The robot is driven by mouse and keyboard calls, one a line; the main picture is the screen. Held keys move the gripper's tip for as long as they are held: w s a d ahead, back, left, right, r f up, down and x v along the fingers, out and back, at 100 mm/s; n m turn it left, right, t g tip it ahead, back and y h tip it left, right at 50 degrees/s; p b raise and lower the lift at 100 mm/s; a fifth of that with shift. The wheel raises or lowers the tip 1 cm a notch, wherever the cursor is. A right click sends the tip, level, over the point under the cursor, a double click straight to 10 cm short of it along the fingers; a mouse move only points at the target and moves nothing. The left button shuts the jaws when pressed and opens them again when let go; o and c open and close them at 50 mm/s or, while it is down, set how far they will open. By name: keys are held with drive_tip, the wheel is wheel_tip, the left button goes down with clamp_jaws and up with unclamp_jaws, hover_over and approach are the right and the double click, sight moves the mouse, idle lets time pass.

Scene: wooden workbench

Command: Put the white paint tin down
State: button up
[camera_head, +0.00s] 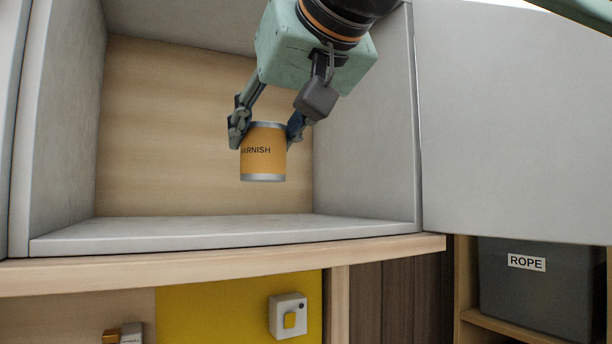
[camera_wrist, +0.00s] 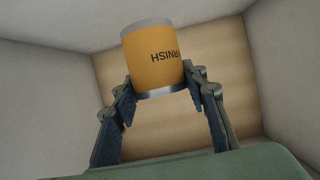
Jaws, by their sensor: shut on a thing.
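My gripper (camera_head: 267,132) is shut on an orange tin (camera_head: 263,160) with silver rims and a label whose visible letters read "ARNISH". The fingers grip it from either side, near its top in the head view. The tin hangs upright, or nearly so, with its base clear of the grey shelf floor (camera_head: 190,233). It also shows in the wrist view (camera_wrist: 157,60), between the fingertips (camera_wrist: 160,88). No white paint tin shows in either view.
The open grey cabinet has side walls (camera_head: 365,140) and a pale wooden back (camera_head: 170,130). Its floor looks bare. A wooden ledge (camera_head: 390,247) runs below. A grey bin marked "ROPE" (camera_head: 540,300) is lower right; a white box with a yellow button (camera_head: 288,318) is on a yellow panel.

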sight(251, 176)
drive_tip(key=shift+w+a+f, duration=0.3)
drive_tip(key=shift+a+f, duration=0.2)
drive_tip(key=shift+f, duration=0.15)
drive_tip(key=shift+w+a+f, duration=0.25)
drive_tip(key=shift+a+f, duration=0.25)
drive_tip(key=shift+f, duration=1.55)
drive_tip(key=shift+f, duration=0.2)
drive_tip(key=o, duration=1.4)
drive_tip(key=shift+c, duration=0.2)
drive_tip(key=shift+r, duration=0.1)
